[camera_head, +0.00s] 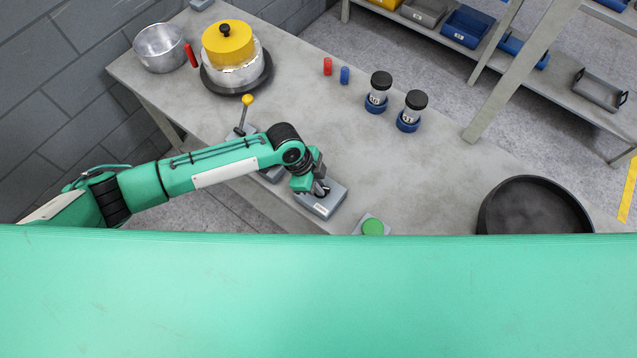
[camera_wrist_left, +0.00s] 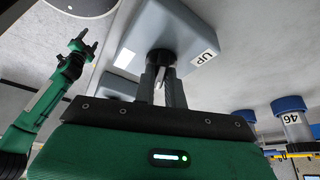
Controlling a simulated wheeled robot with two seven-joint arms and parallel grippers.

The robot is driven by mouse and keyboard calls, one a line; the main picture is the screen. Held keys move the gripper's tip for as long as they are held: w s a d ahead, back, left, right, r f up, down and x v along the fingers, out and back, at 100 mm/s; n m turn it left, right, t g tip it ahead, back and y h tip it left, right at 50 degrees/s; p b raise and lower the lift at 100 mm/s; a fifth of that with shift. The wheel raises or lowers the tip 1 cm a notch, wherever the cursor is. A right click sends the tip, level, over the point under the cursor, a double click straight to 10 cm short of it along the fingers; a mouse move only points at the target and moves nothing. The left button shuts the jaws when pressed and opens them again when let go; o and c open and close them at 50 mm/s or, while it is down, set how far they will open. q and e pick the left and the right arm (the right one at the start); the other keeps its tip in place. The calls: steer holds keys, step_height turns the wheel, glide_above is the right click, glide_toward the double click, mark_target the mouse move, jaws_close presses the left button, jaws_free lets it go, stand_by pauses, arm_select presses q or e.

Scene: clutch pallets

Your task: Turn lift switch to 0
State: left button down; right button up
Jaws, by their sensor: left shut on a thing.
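The lift switch is a grey box (camera_head: 321,200) near the table's front edge in the head view. In the left wrist view, the grey box (camera_wrist_left: 175,30) carries a black knob (camera_wrist_left: 160,58) and a white "UP" label (camera_wrist_left: 204,57). My left gripper (camera_head: 321,187) is at the top of this box. In the left wrist view, its two fingers (camera_wrist_left: 162,82) are shut on the knob, one on each side. The fingers partly hide the knob, and its exact setting cannot be read. My right gripper (camera_wrist_left: 89,43) shows at the left of the left wrist view, apart from the box, open and empty.
A green button (camera_head: 373,227) is right of the switch box. A lever with a yellow ball (camera_head: 247,100) stands behind my left arm. A black round pan (camera_head: 535,208), two black-capped jars (camera_head: 412,110) and a yellow-topped pot (camera_head: 228,45) stand on the table (camera_head: 440,165). The table's middle is clear.

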arm_select(q)
steer(key=m, duration=0.2)
steer(key=m+g, duration=0.1)
steer(key=m, duration=0.1)
steer(key=shift+w+d+y, duration=0.1)
steer(key=shift+w+y, duration=0.1)
steer(key=shift+y, duration=0.2)
steer(key=c, duration=1.9)
jaws_free()
steer(key=shift+m+g, duration=0.4)
steer(key=o, duration=0.5)
steer(key=b+v, duration=0.4)
steer(key=v, duration=1)
steer(key=shift+s, duration=0.15)
steer(key=shift+f, duration=0.1)
